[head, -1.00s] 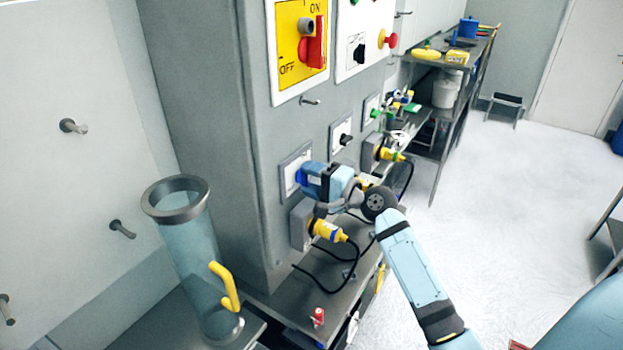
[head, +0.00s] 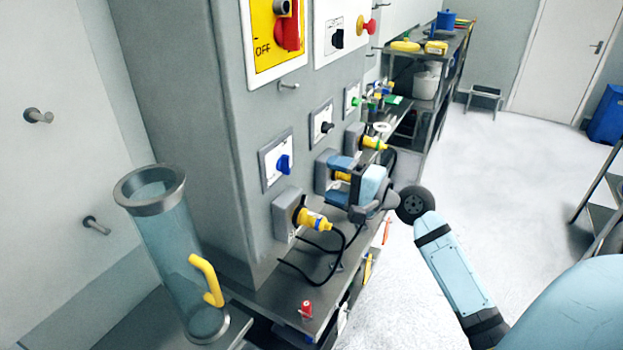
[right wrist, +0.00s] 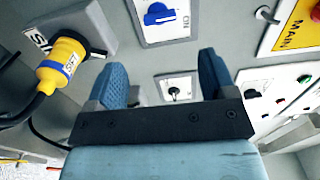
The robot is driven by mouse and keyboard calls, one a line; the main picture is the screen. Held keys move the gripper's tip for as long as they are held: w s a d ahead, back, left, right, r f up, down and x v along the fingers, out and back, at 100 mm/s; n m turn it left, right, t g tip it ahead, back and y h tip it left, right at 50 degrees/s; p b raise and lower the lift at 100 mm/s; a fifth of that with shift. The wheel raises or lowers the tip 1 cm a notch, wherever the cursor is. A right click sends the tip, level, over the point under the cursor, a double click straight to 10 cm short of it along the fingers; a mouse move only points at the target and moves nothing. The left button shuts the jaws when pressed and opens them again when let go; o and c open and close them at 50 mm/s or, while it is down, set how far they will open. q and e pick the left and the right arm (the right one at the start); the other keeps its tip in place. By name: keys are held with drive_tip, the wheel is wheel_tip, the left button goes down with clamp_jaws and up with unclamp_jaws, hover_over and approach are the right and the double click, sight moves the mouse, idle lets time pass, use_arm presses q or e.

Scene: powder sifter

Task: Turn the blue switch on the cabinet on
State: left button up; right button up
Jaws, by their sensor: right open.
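The blue switch (head: 284,164) is on a white plate on the grey cabinet (head: 235,130), left of my right gripper in the head view. Its knob stands roughly upright there. In the right wrist view the blue switch (right wrist: 158,14) shows at the top, its bar lying along the line toward the ON mark beside it. My right gripper (head: 334,181) is open and empty, apart from the switch and lower right of it. Its two fingers (right wrist: 162,78) show spread in the right wrist view. My left gripper is not in view.
A yellow plug (head: 313,219) with a black cable sits below the switch. Black-knob (head: 326,127) and green-knob switches are farther along the cabinet. A clear tube with a yellow handle (head: 207,280) stands at the left. Open floor lies to the right.

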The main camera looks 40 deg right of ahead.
drive_tip(key=shift+b+v, duration=0.3)
drive_tip(key=shift+v, duration=1.35)
